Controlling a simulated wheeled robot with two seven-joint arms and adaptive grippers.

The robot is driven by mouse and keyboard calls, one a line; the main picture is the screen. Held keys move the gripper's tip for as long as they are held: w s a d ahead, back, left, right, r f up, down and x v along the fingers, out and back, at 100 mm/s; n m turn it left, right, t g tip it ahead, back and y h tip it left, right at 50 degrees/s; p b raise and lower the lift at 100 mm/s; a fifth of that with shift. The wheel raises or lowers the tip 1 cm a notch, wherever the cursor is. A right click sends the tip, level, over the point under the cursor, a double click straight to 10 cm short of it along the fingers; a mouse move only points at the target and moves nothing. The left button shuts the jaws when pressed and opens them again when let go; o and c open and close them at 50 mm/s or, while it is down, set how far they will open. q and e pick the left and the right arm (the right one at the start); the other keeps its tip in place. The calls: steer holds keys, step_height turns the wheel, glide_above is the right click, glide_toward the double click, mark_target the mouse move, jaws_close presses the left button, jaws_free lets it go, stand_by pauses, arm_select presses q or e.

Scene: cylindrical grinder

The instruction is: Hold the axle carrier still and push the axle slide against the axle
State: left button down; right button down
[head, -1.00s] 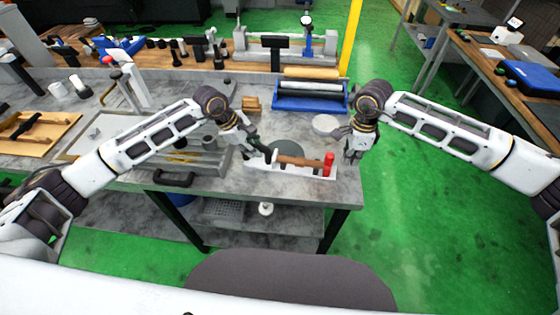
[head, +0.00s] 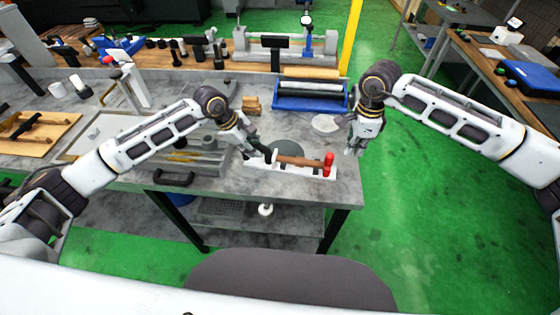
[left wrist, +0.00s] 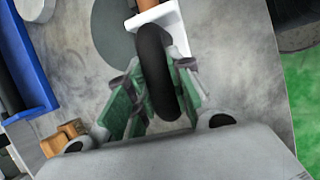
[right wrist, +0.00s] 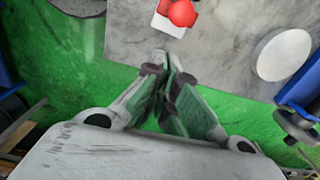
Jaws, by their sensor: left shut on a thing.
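The white axle carrier (head: 290,173) stands at the front right of the grey bench. The brown axle (head: 300,161) lies along it, with the red piece, which I take as the axle slide (head: 328,164), at its right end. My left gripper (head: 262,152) is at the left end. In the left wrist view its green fingers (left wrist: 155,100) are on both sides of a black rounded piece (left wrist: 154,62) by the carrier's end. My right gripper (head: 352,151) is empty, right of the slide and apart from it. The right wrist view shows its fingers (right wrist: 166,75) together and the red slide (right wrist: 182,12) ahead.
A dark grey disc (head: 286,147) lies flat behind the carrier, and a pale disc (head: 325,123) lies further back right. A blue tray (head: 310,105) with rollers stands behind. A metal block (head: 190,160) is left of my left gripper. Green floor is open right of the bench.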

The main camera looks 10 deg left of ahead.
steer(key=shift+r, duration=1.5)
arm_select(q)
steer(key=c, duration=1.2)
jaws_free()
steer(key=shift+v, duration=6)
steer(key=shift+f, duration=0.1)
arm_select(e)
steer(key=shift+s+f, duration=0.1)
